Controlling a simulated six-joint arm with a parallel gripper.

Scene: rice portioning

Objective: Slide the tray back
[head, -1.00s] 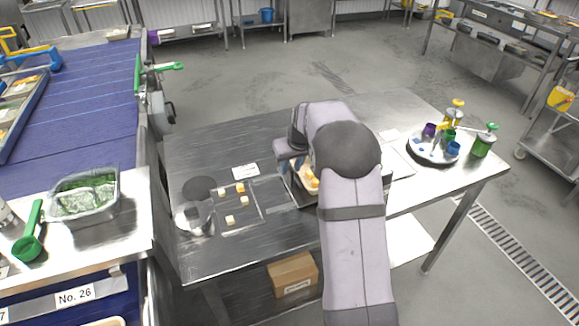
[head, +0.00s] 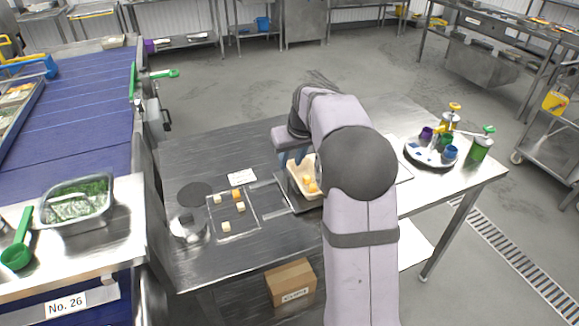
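A cream tray (head: 298,177) with orange and pale pieces in it stands on a dark flat plate (head: 283,204) at the middle of the steel table. My arm covers the right part of the tray and plate. My gripper (head: 292,158) is at the far left side of the tray, close to its rim. Its fingers are mostly hidden by the arm, so I cannot tell whether they touch the tray or are open.
Several small cubes (head: 240,207) lie in and around an outlined area left of the tray. A conveyor (head: 75,120) runs along the left. The table front is clear.

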